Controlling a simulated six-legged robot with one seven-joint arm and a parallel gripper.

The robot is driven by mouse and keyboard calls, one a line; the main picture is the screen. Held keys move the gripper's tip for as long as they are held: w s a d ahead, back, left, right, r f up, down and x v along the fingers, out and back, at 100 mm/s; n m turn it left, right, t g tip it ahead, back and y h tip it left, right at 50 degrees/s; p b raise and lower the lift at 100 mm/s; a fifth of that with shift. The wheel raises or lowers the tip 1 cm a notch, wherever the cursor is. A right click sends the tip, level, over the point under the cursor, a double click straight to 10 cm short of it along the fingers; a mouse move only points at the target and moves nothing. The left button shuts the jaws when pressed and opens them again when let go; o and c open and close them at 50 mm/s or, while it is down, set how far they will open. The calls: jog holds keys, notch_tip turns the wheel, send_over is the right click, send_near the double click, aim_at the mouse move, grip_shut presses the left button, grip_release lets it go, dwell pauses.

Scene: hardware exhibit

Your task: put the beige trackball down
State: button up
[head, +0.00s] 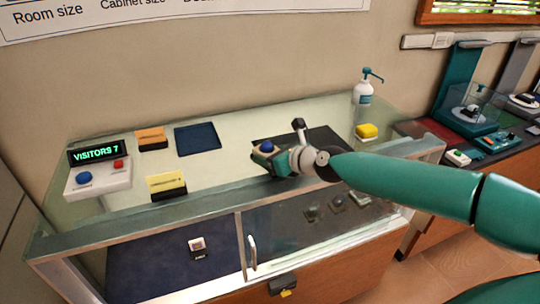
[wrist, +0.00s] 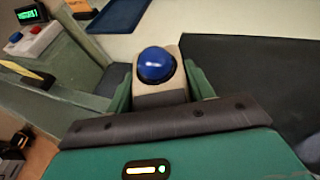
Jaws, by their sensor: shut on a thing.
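The beige trackball (wrist: 160,96) has a large blue ball on top. It sits between the two green fingers of my gripper (wrist: 160,92) in the wrist view, and the fingers are shut on its sides. In the head view the trackball (head: 267,147) shows mostly as its blue ball, with my gripper (head: 270,158) around it. It is near the front edge of the glass-topped counter (head: 240,135), by the left part of a dark mat (head: 320,138). I cannot tell whether its underside touches anything.
A dark blue tray (head: 197,139), an orange card holder (head: 151,138), a yellow card holder (head: 166,185) and a visitor counter box (head: 98,178) stand left on the counter. Dark mat surface shows bare right of the trackball.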

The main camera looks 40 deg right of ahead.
jog(key=shift+f, duration=0.15)
jog(key=o, duration=1.1)
jog(key=shift+f, duration=0.1)
jog(key=shift+c, duration=0.2)
jog(key=shift+r, duration=0.2)
jog(key=v, duration=1.2)
jog(key=shift+f, duration=0.1)
